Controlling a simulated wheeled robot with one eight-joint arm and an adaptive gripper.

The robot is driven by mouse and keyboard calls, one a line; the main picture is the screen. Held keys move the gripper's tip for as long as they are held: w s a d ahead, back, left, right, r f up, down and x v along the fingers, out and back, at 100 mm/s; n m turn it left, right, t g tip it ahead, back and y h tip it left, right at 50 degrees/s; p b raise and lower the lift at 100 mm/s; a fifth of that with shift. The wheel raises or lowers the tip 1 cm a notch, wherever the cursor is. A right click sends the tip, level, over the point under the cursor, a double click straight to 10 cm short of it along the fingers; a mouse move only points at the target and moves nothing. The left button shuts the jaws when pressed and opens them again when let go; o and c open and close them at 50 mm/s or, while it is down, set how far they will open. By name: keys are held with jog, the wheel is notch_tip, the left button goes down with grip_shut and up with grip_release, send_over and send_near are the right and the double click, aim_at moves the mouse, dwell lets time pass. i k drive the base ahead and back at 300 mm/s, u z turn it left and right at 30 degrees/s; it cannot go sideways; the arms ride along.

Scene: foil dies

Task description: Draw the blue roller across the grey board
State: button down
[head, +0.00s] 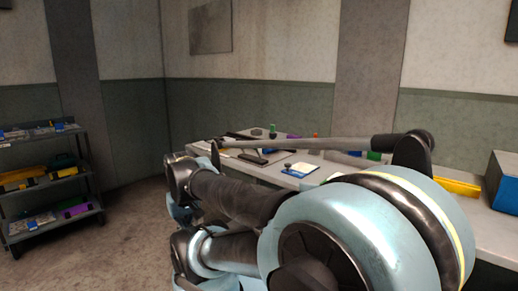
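My arm fills the middle and right foreground of the head view and covers much of the worktable (480,232). I cannot make out my gripper's fingers. I cannot pick out the blue roller with certainty; a small blue patch (354,153) shows on the table just behind my arm. I cannot tell the grey board for sure either, as the table's middle is largely hidden. A dark flat block (250,157) lies near the table's front left edge.
A small blue, yellow and white item (300,170) lies on the table. Small green, purple and orange things stand behind it. A yellow piece (458,188) and a blue box (506,181) are at the right. A shelf cart (50,183) stands left, with clear floor (125,225) between.

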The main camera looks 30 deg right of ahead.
aim_at(273, 135)
jog(key=z, duration=1.3)
